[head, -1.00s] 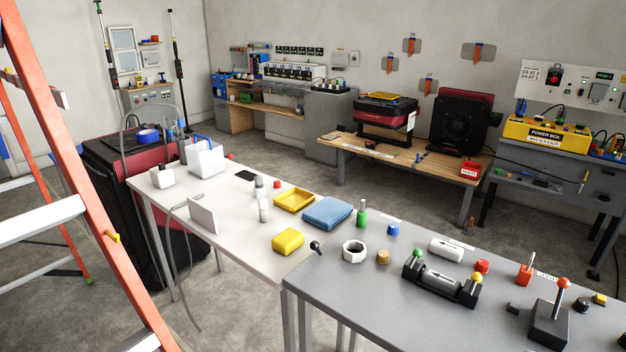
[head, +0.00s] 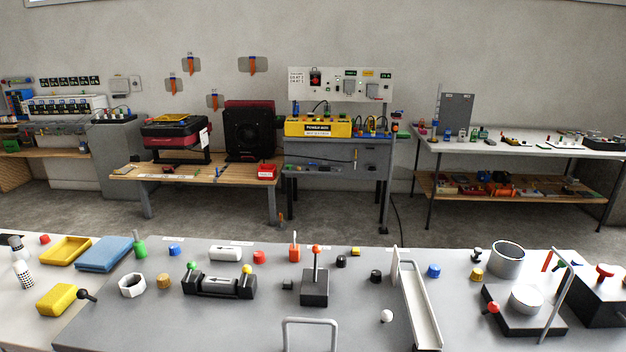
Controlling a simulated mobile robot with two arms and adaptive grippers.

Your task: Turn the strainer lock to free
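No part is labelled as the strainer lock, so I cannot tell for certain which one it is. On the grey table, a black cradle (head: 219,285) holds a horizontal cylinder, with a green knob (head: 191,265) at its left end and a yellow knob (head: 247,269) at its right. To its right stands a black block (head: 314,292) with an upright lever topped by an orange-red ball (head: 316,249). Neither of my grippers is in view.
A grey U-shaped bar (head: 309,321) rises at the front edge of the picture. A long pale channel (head: 420,305) lies right of the lever block. A white table with a yellow sponge (head: 57,299) adjoins at left. Floor (head: 330,222) lies open behind the tables.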

